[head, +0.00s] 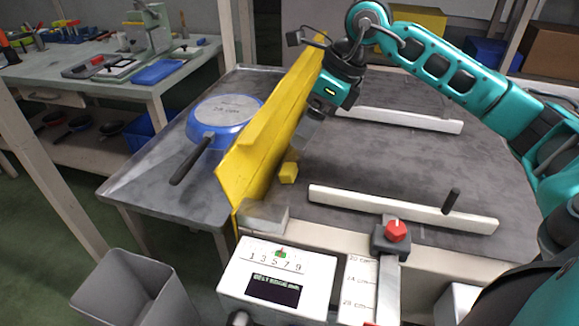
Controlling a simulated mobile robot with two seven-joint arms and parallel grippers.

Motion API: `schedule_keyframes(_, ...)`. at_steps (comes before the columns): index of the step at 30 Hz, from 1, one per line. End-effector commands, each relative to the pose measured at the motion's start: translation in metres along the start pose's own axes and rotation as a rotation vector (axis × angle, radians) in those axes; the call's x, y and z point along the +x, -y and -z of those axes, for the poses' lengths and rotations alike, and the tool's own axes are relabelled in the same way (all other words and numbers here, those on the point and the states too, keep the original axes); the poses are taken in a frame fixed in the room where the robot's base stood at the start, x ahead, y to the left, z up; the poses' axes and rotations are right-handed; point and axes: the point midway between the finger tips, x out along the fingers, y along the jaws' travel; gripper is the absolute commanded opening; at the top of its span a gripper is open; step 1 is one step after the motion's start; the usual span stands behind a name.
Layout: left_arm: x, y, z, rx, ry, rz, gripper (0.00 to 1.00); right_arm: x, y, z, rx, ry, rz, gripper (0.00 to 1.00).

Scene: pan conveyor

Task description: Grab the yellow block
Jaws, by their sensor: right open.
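A small yellow block (289,173) sits on the dark grey surface, close against the right side of a long yellow guide wall (262,140). My right gripper (315,112) hangs from the teal arm reaching in from the right. It is beyond and above the block, beside the yellow wall, and apart from the block. Its jaws are open; the fingers are small and partly hidden by the gripper body. My left gripper is not in view.
A blue pan (226,118) lies left of the wall, its dark handle pointing to the front. White rails (400,208) cross the belt (390,160) on the right. A control box (277,278) and a red knob (396,231) stand at the front; a grey bin (138,290) is at lower left.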

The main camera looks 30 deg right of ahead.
Motion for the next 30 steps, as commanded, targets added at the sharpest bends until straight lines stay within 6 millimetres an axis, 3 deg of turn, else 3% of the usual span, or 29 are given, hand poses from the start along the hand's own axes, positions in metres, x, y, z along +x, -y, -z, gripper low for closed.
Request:
schedule_keyframes(4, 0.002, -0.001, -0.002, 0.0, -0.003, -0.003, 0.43, 0.0, 0.011, 0.009, -0.002, -0.038, 0.052, 0.78)
schedule_keyframes(12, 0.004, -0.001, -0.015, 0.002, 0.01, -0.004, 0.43, 0.049, 0.014, 0.011, -0.003, -0.038, 0.051, 0.78)
schedule_keyframes(23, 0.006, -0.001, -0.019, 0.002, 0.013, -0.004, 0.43, 0.078, 0.016, 0.013, -0.002, -0.037, 0.052, 0.78)
schedule_keyframes(30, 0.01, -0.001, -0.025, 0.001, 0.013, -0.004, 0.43, 0.113, 0.018, 0.017, -0.002, -0.036, 0.049, 0.78)
